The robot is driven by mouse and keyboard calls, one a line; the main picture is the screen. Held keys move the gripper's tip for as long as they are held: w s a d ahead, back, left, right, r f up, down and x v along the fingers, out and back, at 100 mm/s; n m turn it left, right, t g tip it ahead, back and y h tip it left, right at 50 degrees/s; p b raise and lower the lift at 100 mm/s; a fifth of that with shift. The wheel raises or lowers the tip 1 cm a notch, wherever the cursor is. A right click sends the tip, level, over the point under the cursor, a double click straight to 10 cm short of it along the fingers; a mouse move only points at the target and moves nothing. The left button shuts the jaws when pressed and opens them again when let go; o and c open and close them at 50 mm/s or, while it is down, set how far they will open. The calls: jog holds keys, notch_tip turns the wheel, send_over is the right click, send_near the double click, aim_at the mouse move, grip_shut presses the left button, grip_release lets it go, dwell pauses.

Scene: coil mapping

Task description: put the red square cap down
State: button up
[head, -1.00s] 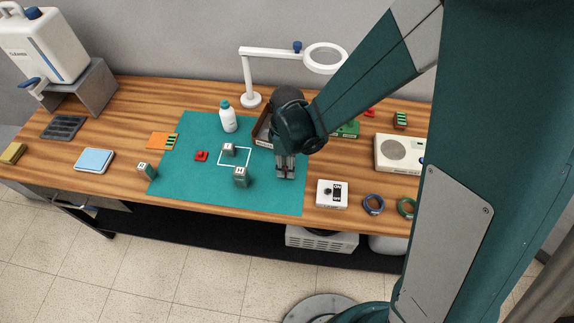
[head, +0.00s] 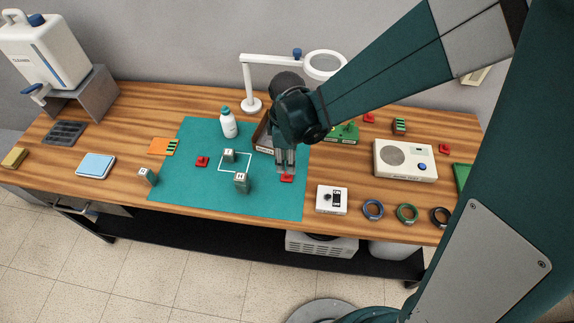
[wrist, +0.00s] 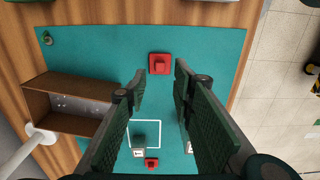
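A red square cap (head: 287,178) lies on the teal mat (head: 270,205) near its right edge, just below my gripper (head: 285,166). In the wrist view the cap (wrist: 160,64) shows a raised square middle and lies beyond and between my fingertips, with gaps on both sides. My gripper's fingers are apart and hold nothing. A second red piece (head: 202,161) lies on the mat left of the white outlined square; it also shows in the wrist view (wrist: 151,163).
Grey numbered blocks (head: 241,181) stand in and near the outlined square. A brown open box (head: 262,134) stands behind my gripper, with a white bottle (head: 228,124) to its left. A white device (head: 332,199) is right of the mat. The mat's front right is clear.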

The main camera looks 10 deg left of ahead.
jog(key=shift+r, duration=3)
jog(key=shift+d, duration=0.1)
jog(key=s+d+r+m+t+y, duration=0.1)
jog(key=s+d+r+m+t, duration=0.15)
jog(key=d+r+m, duration=0.85)
jog(key=s+d+r+m+t, duration=0.2)
jog(key=s+d+r+m, duration=0.1)
jog(key=d, duration=0.6)
jog(key=s+d+r+m+t+h, duration=0.1)
jog(key=s+d+r+m+t, duration=0.1)
jog(key=d, duration=0.7)
jog(key=shift+s+d+r+m+t, duration=0.4)
jog(key=shift+s+r+m, duration=0.5)
jog(key=shift+s, duration=0.45)
jog(key=shift+o, duration=0.5)
jog(key=shift+w+d, duration=0.1)
jog(key=shift+w, duration=0.05)
